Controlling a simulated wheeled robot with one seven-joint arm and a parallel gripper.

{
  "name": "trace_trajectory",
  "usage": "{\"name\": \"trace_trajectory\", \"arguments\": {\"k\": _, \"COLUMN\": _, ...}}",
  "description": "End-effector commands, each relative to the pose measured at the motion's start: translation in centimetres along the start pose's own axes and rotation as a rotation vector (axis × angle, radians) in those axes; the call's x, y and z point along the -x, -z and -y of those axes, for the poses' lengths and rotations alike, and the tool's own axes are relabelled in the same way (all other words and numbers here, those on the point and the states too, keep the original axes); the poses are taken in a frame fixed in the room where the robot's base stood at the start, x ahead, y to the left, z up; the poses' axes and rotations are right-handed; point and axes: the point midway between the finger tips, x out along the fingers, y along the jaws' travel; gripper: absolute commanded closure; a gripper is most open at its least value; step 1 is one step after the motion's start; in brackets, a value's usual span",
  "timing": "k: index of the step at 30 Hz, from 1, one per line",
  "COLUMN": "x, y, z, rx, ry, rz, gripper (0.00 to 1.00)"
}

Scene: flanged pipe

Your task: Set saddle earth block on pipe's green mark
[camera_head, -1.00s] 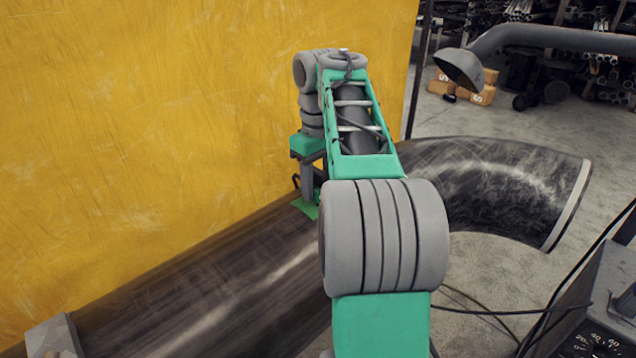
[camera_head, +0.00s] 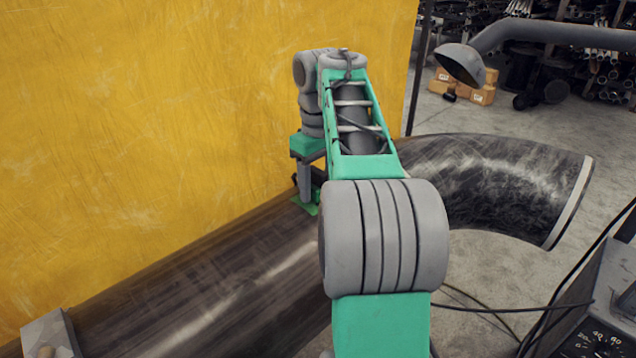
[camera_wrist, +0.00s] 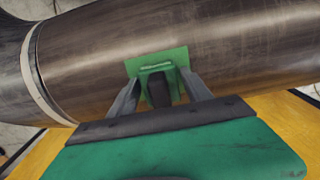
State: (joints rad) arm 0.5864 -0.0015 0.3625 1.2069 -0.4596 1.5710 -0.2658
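The green mark (camera_wrist: 134,66) is a flat square on the dark pipe (camera_wrist: 230,42). In the head view a corner of the green mark (camera_head: 304,207) shows below my gripper. The saddle earth block (camera_wrist: 157,71) is small and green with a dark upright part, and sits between my fingers over the mark. My gripper (camera_wrist: 160,75) has one finger against each side of the block and appears shut on it. The mark shows around the block's far and side edges. I cannot tell whether the block's underside touches the pipe. The arm partly hides this spot in the head view.
A yellow sheet (camera_head: 180,120) stands close behind the pipe. The pipe bends at an elbow (camera_head: 490,185) on the right. A grey block (camera_head: 42,332) is at bottom left. A box with dials (camera_head: 606,325) and loose cables lie at right.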

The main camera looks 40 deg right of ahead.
Motion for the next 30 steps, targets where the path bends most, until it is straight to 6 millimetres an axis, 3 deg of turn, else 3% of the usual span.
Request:
{"name": "trace_trajectory", "arguments": {"k": 4, "x": -0.1, "y": 0.0, "z": 0.0, "rx": 0.000, "ry": 0.001, "rz": 0.001, "gripper": 0.29}}
{"name": "trace_trajectory", "arguments": {"k": 11, "x": -0.2, "y": 0.0, "z": 0.0, "rx": 0.000, "ry": 0.004, "rz": 0.004, "gripper": 0.29}}
{"name": "trace_trajectory", "arguments": {"k": 14, "x": 0.6, "y": 0.0, "z": 0.0, "rx": 0.000, "ry": 0.003, "rz": 0.003, "gripper": 0.29}}
{"name": "trace_trajectory", "arguments": {"k": 18, "x": 3.5, "y": 0.0, "z": 0.0, "rx": 0.000, "ry": 0.002, "rz": 0.002, "gripper": 0.29}}
{"name": "trace_trajectory", "arguments": {"k": 30, "x": 5.9, "y": 0.1, "z": -0.1, "rx": 0.001, "ry": -0.004, "rz": 0.005, "gripper": 0.29}}
